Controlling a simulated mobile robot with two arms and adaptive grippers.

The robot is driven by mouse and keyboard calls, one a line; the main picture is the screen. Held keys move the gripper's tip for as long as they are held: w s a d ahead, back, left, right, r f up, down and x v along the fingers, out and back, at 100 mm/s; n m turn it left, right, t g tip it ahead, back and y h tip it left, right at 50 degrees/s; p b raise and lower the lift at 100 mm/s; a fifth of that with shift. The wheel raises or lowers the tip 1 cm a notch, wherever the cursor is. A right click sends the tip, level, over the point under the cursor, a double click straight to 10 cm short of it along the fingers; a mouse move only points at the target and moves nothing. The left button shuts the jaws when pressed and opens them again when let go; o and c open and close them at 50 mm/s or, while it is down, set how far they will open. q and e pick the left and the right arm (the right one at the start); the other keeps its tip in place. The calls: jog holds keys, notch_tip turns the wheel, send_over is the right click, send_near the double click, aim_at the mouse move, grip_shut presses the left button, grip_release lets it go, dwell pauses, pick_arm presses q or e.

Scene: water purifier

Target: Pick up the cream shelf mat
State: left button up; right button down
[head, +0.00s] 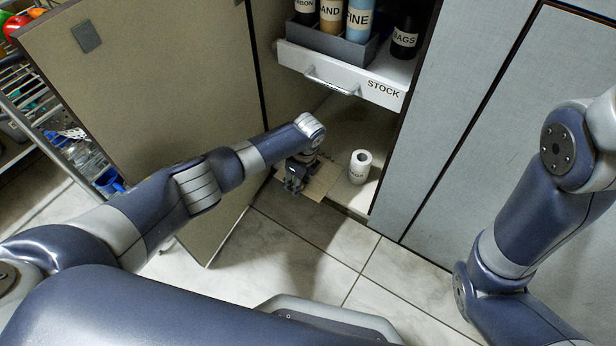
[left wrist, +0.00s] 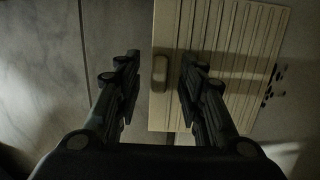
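The cream shelf mat (head: 322,185) lies on the floor of the cabinet, at its front edge, partly under my left arm in the head view. In the left wrist view the ribbed mat (left wrist: 232,60) fills the upper right, with a small raised tab (left wrist: 160,72) near its left edge. My left gripper (head: 293,187) is over the mat's left end. In the left wrist view its fingers (left wrist: 158,88) are apart, with the tab showing between them; whether they touch the mat is unclear. My right gripper is out of view.
A labelled white cylinder (head: 360,167) stands right of the mat. Above, the pulled-out STOCK drawer (head: 345,80) holds several bottles, including a BAGS jar (head: 404,42). The open cabinet door (head: 165,75) stands at the left, near a wire rack (head: 45,125). Tiled floor (head: 310,240) in front is clear.

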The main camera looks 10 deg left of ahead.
pick_arm(q)
jog(key=shift+c, duration=0.6)
grip_shut()
jog(key=shift+r, duration=0.1)
